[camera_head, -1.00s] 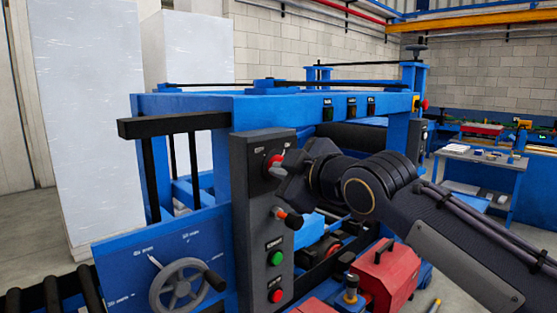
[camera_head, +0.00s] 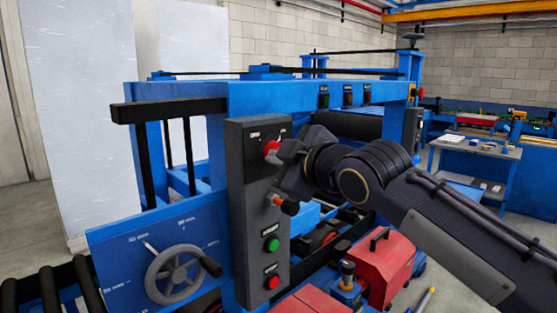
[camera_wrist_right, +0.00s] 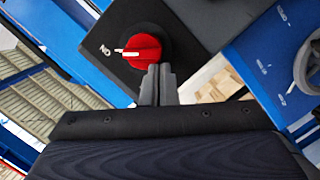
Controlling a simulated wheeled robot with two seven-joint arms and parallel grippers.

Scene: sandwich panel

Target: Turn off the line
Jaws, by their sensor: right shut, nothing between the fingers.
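A dark grey control panel (camera_head: 252,190) stands upright on the blue machine. Near its top is a red rotary knob (camera_head: 271,148), with small white labels above it. In the right wrist view the red knob (camera_wrist_right: 146,46) shows a white mark pointing toward the label "ON". My right gripper (camera_head: 281,156) is shut and empty, its tips at the knob's edge. In the right wrist view its fingertips (camera_wrist_right: 158,70) are close beside the knob; I cannot tell whether they touch. My left gripper is not in view.
Below the knob are a red-tipped lever (camera_head: 286,206), a green button (camera_head: 271,245) and a red button (camera_head: 271,283). A grey handwheel (camera_head: 174,275) is at lower left. A red toolbox (camera_head: 385,268) stands at lower right, under my right arm.

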